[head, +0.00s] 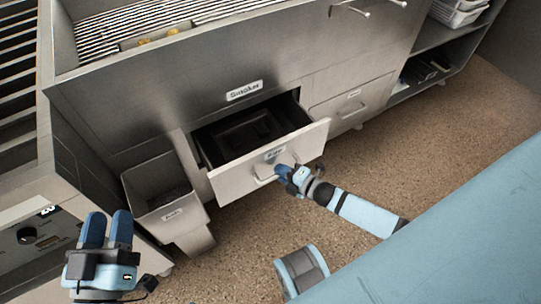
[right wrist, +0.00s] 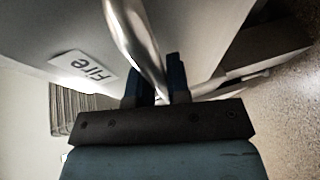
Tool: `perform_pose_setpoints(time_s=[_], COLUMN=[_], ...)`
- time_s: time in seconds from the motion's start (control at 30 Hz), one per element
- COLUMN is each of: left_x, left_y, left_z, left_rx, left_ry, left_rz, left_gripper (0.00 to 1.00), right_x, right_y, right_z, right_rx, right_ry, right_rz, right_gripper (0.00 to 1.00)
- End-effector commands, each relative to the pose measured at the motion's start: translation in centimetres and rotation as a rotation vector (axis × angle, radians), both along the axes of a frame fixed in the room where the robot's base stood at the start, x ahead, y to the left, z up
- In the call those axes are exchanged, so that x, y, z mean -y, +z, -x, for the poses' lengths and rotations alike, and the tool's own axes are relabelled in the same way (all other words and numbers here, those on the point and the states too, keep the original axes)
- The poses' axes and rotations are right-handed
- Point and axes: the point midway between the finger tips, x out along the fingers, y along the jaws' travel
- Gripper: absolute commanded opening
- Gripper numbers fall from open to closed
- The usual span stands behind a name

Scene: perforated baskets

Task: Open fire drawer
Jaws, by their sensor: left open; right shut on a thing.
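The fire drawer (head: 231,184) stands pulled out from the metal cabinet in the head view, and its dark inside shows. Its front bears a label reading "Fire" (right wrist: 83,70) in the right wrist view. My right gripper (head: 285,173) is at the drawer front, shut on the metal bar handle (right wrist: 133,32). The handle passes between its blue fingers in the right wrist view. My left gripper (head: 107,232) is open and empty at the lower left of the head view, away from the drawer.
An open metal bin (head: 150,184) is left of the drawer. A closed drawer (head: 350,105) is to its right. The cabinet above carries a "Smoker" label (head: 244,91). Shelves (head: 450,50) stand at the upper right. The speckled floor (head: 440,140) is clear at right.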

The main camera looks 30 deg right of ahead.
Motion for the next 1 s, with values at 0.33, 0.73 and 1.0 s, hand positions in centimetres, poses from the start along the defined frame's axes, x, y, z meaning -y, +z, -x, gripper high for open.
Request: perform_pose_setpoints(time_s=[0.33, 0.73, 1.0], left_x=[-2.1, -3.3, -3.4], left_y=[-5.4, -8.2, -8.5], left_z=[0.2, 0.9, 1.0], left_rx=[-0.258, -0.377, -0.388], left_ry=[0.054, 0.073, 0.074], left_rz=[-0.164, -0.237, -0.243], left_gripper=[0.43, 0.43, 0.43], right_x=[0.3, 0.5, 0.5], right_y=[0.3, 0.1, 0.0], right_z=[8.8, 13.2, 13.5], right_rx=[-0.004, -0.001, 0.000], right_ry=[-0.001, -0.001, -0.001], right_rz=[0.000, 0.001, 0.000], right_gripper=[0.00, 0.00, 0.00])
